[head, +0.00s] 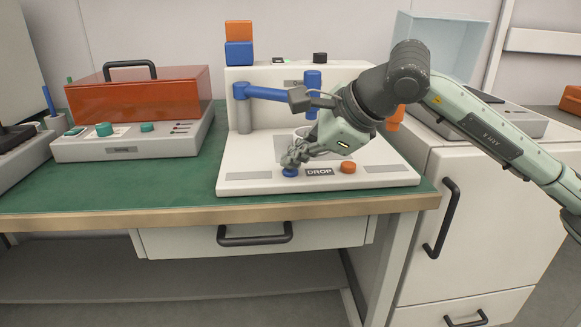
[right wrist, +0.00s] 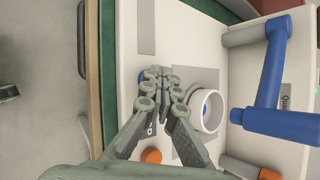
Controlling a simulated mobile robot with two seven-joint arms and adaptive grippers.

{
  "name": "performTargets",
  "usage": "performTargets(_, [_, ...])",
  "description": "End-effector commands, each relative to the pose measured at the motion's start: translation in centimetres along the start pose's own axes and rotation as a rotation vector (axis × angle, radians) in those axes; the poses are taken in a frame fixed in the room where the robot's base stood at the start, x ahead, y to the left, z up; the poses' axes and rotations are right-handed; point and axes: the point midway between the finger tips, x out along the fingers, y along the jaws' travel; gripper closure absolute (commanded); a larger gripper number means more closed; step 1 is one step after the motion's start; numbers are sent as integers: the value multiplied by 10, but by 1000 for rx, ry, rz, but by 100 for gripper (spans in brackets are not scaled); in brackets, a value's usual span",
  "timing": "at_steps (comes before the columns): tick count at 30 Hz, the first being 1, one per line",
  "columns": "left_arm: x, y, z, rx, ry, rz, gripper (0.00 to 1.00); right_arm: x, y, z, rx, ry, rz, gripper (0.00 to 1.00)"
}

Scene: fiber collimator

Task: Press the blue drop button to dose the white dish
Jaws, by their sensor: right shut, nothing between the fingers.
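The blue drop button (head: 290,172) sits left of the DROP label (head: 319,172) on the front of a white machine base (head: 240,175). My right gripper (head: 292,158) is shut and empty, with its fingertips right at the button from above; I cannot tell whether they touch it. In the right wrist view the closed fingertips (right wrist: 160,80) cover most of the blue button. The white dish (right wrist: 207,110) stands on the base beside the fingers, and is mostly hidden behind my right gripper in the head view. My left gripper is not in view.
An orange button (head: 348,167) is right of the label. A blue arm (head: 265,93) on a grey post stands behind the dish. A red-lidded device (head: 140,95) is at the left. Green bench top (head: 130,190) is clear at the front left.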

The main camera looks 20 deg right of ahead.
Motion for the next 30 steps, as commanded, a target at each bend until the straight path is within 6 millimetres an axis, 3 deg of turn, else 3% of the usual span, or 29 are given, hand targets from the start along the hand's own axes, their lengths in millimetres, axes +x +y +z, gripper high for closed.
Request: performTargets(30, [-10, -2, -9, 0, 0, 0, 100, -15, -11, 11, 0, 0, 0, 100])
